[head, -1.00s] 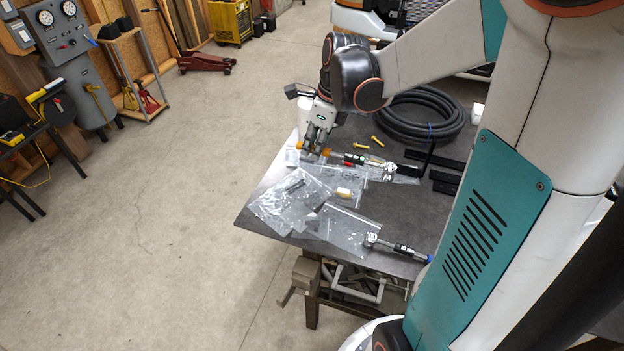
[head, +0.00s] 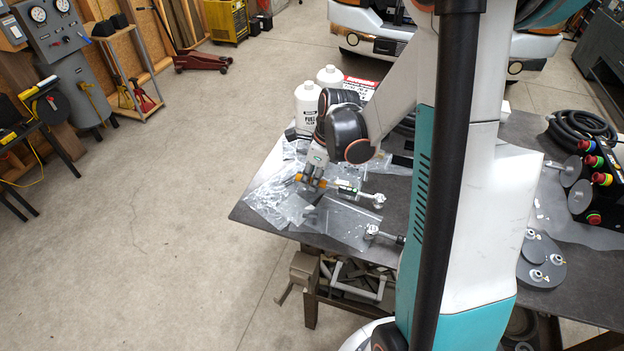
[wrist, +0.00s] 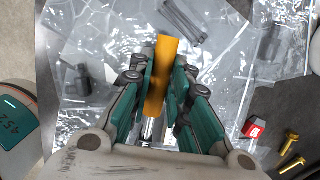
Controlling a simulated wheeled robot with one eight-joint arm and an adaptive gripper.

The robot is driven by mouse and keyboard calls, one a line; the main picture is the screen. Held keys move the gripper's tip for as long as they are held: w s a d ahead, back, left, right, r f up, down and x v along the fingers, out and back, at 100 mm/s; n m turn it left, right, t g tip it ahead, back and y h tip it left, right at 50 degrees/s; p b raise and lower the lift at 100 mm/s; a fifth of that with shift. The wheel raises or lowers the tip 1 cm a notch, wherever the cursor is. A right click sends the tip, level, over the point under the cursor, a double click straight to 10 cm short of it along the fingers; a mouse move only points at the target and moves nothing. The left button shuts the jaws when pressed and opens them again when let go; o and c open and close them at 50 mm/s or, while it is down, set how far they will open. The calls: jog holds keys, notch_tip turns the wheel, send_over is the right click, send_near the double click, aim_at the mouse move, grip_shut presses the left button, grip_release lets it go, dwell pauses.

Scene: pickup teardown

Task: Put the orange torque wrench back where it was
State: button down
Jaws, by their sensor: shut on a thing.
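The orange torque wrench (head: 347,188) has an orange grip, a dark body and a silver ratchet head pointing right in the head view. My gripper (head: 312,181) is shut on its orange grip, over the plastic bags near the table's left edge. In the wrist view the orange grip (wrist: 160,78) lies between the green finger pads of my gripper (wrist: 160,84). Its shaft runs back under the palm. I cannot tell how far it is above the table. A second wrench (head: 384,236) lies near the front edge, its right end hidden by my arm.
Clear plastic bags (head: 345,222) with small parts cover the table's left end. White bottles (head: 308,108) stand behind my gripper. Brass bolts (wrist: 291,139) and a small red part (wrist: 254,128) show in the wrist view. A button box (head: 596,185) and coiled hose (head: 583,130) are at right.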

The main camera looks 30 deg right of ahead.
jog(key=c, duration=1.5)
grip_release()
jog(key=p+v, duration=0.3)
jog(key=v, duration=0.9)
jog(key=shift+r, duration=0.1)
